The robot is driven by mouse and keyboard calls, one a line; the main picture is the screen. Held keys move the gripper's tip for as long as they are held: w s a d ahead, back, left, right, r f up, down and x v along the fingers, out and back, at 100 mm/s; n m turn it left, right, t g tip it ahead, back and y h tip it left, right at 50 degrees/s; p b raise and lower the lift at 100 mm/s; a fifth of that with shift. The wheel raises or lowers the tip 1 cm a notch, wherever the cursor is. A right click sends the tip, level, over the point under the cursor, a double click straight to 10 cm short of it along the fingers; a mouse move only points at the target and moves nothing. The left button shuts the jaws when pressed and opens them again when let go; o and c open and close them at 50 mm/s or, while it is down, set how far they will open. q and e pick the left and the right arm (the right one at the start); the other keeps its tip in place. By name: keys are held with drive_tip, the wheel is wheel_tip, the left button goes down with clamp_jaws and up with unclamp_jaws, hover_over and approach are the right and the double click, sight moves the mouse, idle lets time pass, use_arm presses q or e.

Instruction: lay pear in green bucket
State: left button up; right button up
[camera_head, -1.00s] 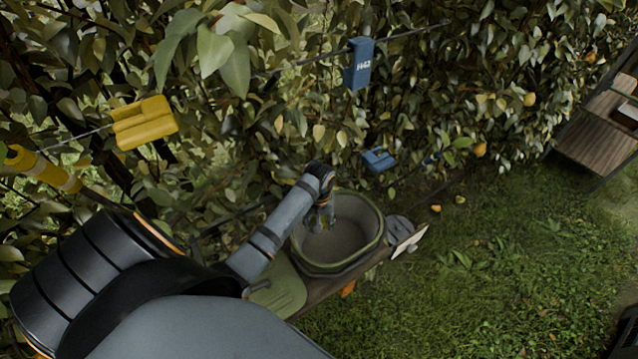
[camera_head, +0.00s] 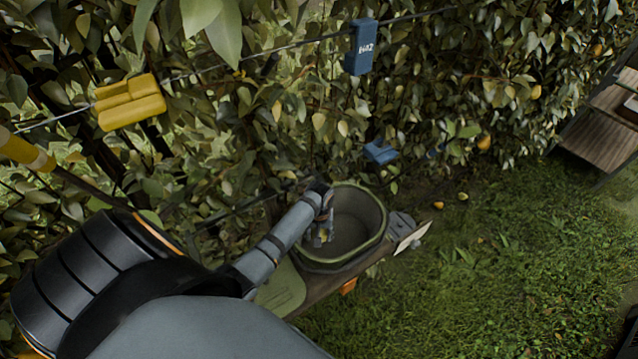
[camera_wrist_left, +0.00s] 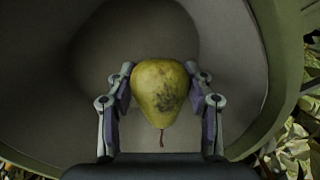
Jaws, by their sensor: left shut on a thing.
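A yellow-green pear with dark blemishes (camera_wrist_left: 160,92) is held between the two fingers of my left gripper (camera_wrist_left: 160,100), its stem toward the wrist. The green bucket (camera_head: 378,238) stands on a narrow wooden board beside the hedge. In the head view my left gripper (camera_head: 323,236) is over the left part of the bucket's opening, pointing down. In the left wrist view the bucket's rim (camera_wrist_left: 285,60) curves around the pear, and the grey inside shows behind it. The pear is mostly hidden by the gripper in the head view. My right gripper is not in view.
A leafy hedge with wires fills the back. A yellow tag (camera_head: 130,102) and a blue tag (camera_head: 361,47) hang there. A grey item with a white card (camera_head: 410,236) lies right of the bucket. Grass (camera_head: 480,280) is open at right, with a wooden shelf (camera_head: 603,135) beyond.

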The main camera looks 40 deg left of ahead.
sight(319, 249)
use_arm(q)
wheel_tip(319, 249, down, 7)
drive_tip(key=b, duration=0.3)
drive_tip(key=shift+b, duration=0.4)
drive_tip(key=shift+f, duration=0.2)
drive_tip(key=shift+f, duration=0.4)
idle(0.5)
drive_tip(key=o, duration=1.3)
wheel_tip(319, 249, up, 12)
